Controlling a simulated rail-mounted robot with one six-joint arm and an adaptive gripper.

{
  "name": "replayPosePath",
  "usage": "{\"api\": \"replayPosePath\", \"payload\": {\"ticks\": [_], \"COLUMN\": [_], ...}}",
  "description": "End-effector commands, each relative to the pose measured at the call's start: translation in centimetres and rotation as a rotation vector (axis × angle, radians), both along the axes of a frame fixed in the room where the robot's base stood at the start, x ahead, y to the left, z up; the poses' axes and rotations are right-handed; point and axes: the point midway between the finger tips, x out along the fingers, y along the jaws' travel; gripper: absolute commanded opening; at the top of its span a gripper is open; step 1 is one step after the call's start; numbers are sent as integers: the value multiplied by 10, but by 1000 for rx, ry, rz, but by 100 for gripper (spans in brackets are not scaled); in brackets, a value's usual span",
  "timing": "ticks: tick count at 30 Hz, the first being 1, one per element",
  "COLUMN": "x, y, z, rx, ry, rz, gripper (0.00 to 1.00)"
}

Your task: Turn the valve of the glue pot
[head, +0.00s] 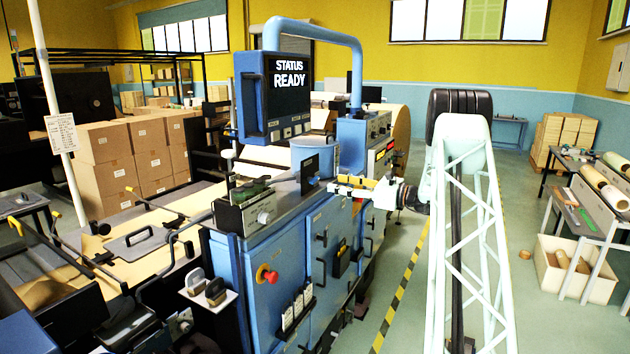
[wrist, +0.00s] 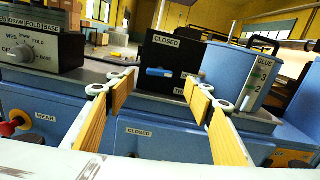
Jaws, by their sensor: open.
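The glue pot (head: 316,152) is a blue round vessel on top of the blue machine. It also shows in the wrist view (wrist: 226,72), with a "GLUE" scale plate (wrist: 260,82) at its right. In front of it stands a black panel (wrist: 160,54) with a "CLOSED" label at its top. On the panel the blue valve handle (wrist: 159,72) lies about horizontal. My gripper (wrist: 160,79) is open, its yellow-padded fingers to either side of the handle and apart from it. In the head view my gripper (head: 338,188) points left at the panel. A lower label is partly hidden.
A black selector box (wrist: 40,52) stands left of the panel in the wrist view. A red emergency button (head: 267,274) sits on the machine's front. The status screen (head: 288,84) and its blue tube rise behind. The floor aisle (head: 400,270) right of the machine is clear.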

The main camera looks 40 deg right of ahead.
Motion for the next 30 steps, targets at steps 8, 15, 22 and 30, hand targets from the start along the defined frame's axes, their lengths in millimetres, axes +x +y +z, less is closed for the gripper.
{"api": "replayPosePath", "payload": {"ticks": [8,15,22,30], "x": [35,64,88,100], "y": [15,27,36,40], "z": [1,0,0,0], "rx": [-1,0,-1,-1], "ry": [0,0,-1,0], "rz": [2,1,1,0], "gripper": [48,48,48,48]}}
